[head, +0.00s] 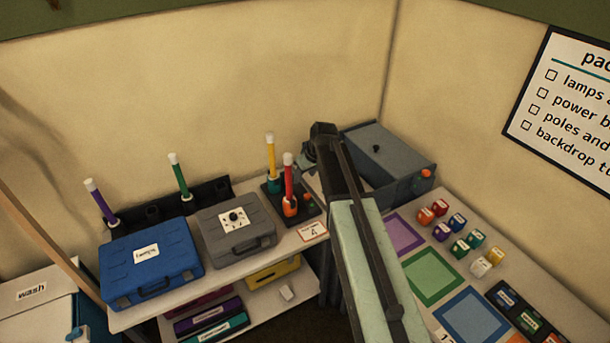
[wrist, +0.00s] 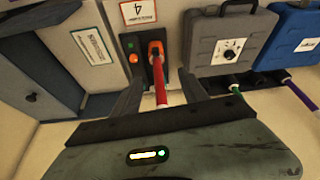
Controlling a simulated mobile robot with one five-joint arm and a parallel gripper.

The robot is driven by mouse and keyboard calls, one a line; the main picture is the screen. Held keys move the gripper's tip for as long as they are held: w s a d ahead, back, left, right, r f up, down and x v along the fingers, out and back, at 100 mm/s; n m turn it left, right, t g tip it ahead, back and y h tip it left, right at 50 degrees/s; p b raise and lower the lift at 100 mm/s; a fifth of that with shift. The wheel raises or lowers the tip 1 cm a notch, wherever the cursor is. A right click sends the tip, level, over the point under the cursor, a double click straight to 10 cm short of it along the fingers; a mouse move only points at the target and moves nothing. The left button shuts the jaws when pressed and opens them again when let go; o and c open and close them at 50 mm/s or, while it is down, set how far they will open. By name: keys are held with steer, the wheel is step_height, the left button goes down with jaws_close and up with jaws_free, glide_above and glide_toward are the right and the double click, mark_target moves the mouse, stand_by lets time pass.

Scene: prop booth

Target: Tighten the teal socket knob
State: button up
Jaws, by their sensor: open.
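In the head view, a small teal socket knob (head: 274,186) shows at the foot of an upright yellow pole (head: 270,152) on a black base (head: 273,205). I cannot make out the knob in the wrist view. An orange socket knob (head: 290,207) holds a red pole (head: 288,172) on the same base; it also shows in the wrist view (wrist: 155,48). My gripper (head: 309,152) is beside the poles, near the back wall. In the wrist view, its fingers (wrist: 162,92) are apart, with the red pole showing between them; I cannot tell its depth.
A grey case (head: 254,236) and a blue case (head: 130,280) stand left of the base. A grey-blue box (head: 400,148) stands right, beyond my arm. Green (head: 178,175) and purple (head: 99,202) poles stand behind the cases. Several small colored blocks lie on the right table.

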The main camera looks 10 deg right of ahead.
steer(key=s+a+f+m+g+h+b, duration=0.1)
steer(key=s+a+f+m+g+b, duration=0.1)
steer(key=s+f+b, duration=1.7)
step_height(320, 180, down, 3)
steer(key=shift+s+r+g, duration=0.1)
steer(key=shift+s+g, duration=0.1)
steer(key=shift+g, duration=0.1)
steer(key=s, duration=0.1)
steer(key=s+m, duration=0.1)
steer(key=s, duration=0.1)
steer(key=s+d+m+g, duration=0.1)
steer(key=s, duration=0.1)
steer(key=shift+s+d+r+h, duration=0.1)
steer(key=shift+s+r+h, duration=0.15)
steer(key=shift+r+h, duration=0.15)
steer(key=shift+c, duration=0.5)
steer(key=shift+s+m, duration=0.25)
steer(key=shift+m, duration=0.15)
steer(key=shift+c, duration=1.1)
